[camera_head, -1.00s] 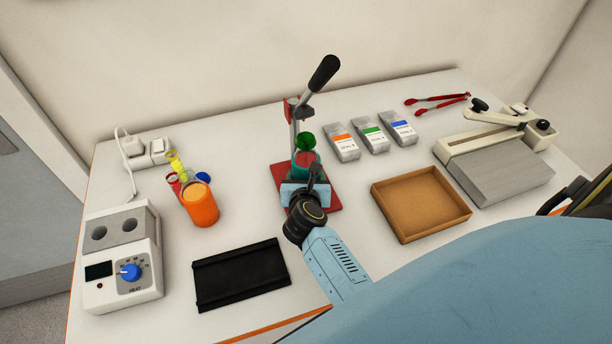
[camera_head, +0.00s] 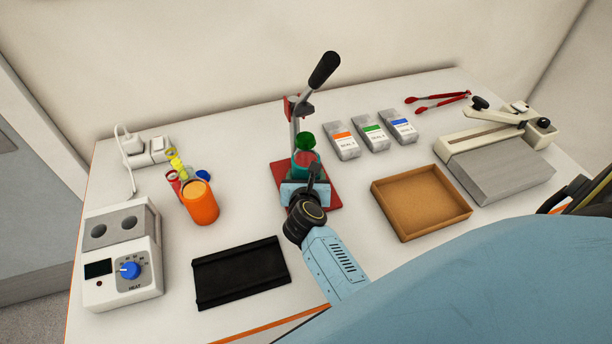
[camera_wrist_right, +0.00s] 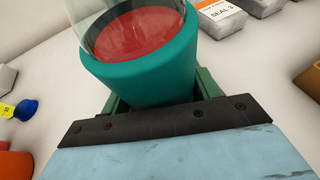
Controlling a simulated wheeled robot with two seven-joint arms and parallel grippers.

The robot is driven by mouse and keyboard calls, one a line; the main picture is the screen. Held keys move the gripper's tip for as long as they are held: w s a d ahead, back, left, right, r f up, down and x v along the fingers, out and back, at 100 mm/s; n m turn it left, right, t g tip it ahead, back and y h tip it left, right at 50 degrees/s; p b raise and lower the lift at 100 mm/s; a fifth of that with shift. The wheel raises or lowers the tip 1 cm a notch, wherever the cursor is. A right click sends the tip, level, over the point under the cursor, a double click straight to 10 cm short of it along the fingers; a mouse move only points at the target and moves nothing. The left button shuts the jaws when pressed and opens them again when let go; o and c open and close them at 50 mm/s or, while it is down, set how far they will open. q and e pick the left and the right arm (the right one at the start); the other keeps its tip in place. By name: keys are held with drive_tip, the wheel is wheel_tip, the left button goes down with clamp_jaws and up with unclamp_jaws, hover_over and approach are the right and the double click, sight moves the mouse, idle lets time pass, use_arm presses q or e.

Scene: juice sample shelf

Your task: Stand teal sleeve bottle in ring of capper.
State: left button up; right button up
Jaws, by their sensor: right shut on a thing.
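The teal sleeve bottle (camera_head: 305,159), with red contents, is at the capper, over or just in front of its red base (camera_head: 327,197). My right gripper (camera_head: 303,179) is shut on it from the near side. In the right wrist view the teal sleeve (camera_wrist_right: 145,82) sits between the green fingers, with clear wall above and red inside. A green round piece (camera_head: 305,141) shows just above the bottle. The capper's lever with black handle (camera_head: 323,70) is raised. The ring is hidden behind the bottle and gripper, so I cannot tell whether the bottle is seated. My left gripper is out of view.
An orange cup (camera_head: 202,206) and the heater box (camera_head: 124,268) are on the left. A black tray (camera_head: 240,274) lies in front. Seal packs (camera_head: 374,138), a brown tray (camera_head: 440,230) and a sealer (camera_head: 500,172) are on the right.

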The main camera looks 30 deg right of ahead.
drive_tip(key=shift+s+f, duration=0.15)
drive_tip(key=shift+f, duration=0.15)
drive_tip(key=o, duration=1.2)
drive_tip(key=shift+a+f, duration=0.1)
drive_tip(key=shift+o, duration=0.2)
drive_tip(key=shift+s+f, duration=0.1)
drive_tip(key=shift+s, duration=0.05)
drive_tip(key=shift+s+a, duration=0.1)
drive_tip(key=shift+s, duration=0.25)
drive_tip(key=v, duration=0.7)
drive_tip(key=r+v, duration=0.1)
drive_tip(key=v, duration=0.3)
drive_tip(key=shift+w+a+r, duration=0.15)
drive_tip(key=shift+w+a, duration=0.15)
